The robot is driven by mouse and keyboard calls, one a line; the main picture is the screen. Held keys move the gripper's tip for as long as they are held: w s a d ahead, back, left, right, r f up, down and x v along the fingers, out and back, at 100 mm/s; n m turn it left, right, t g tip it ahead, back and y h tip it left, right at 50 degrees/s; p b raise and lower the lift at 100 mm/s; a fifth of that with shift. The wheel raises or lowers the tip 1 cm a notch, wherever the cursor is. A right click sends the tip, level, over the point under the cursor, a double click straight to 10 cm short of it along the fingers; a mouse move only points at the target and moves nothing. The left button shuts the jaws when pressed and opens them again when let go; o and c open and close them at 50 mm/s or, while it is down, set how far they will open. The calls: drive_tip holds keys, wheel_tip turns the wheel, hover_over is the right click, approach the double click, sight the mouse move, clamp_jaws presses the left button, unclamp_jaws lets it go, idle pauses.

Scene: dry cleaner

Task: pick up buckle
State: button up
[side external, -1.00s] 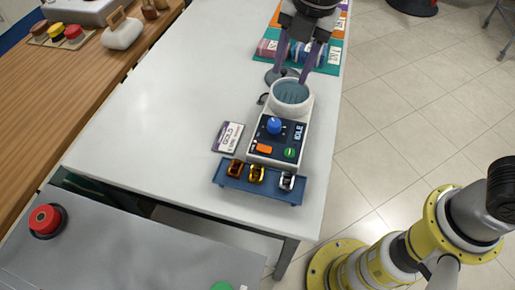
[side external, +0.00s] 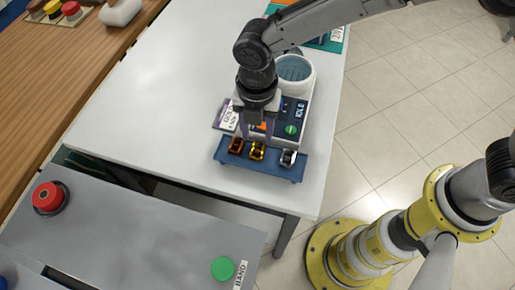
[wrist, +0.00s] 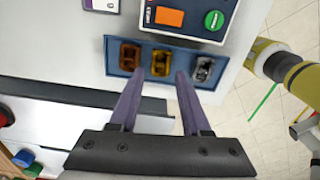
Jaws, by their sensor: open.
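Three buckles sit in a row in a blue tray (side external: 270,171): a copper-brown buckle (side external: 236,145) at left, a gold buckle (side external: 257,151) in the middle, a silver buckle (side external: 288,158) at right. My gripper (side external: 255,133) points down near the copper and gold buckles, empty between its purple fingers. In the wrist view my gripper (wrist: 160,76) is open, its fingertips either side of and just below the gold buckle (wrist: 161,63) in the picture. The copper buckle (wrist: 129,55) is left of the fingers and the silver buckle (wrist: 203,69) right. I see no contact.
A small machine with a round basin (side external: 294,75) and a green button (side external: 291,130) stands just behind the tray. A white card (side external: 228,117) lies left of it, partly hidden by my gripper. A grey panel (side external: 130,225) is in front. The white table (side external: 160,100) is clear at left.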

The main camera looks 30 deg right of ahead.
sight(258, 149)
drive_tip(key=shift+s+f, duration=0.2)
drive_tip(key=shift+f, duration=2.45)
clamp_jaws()
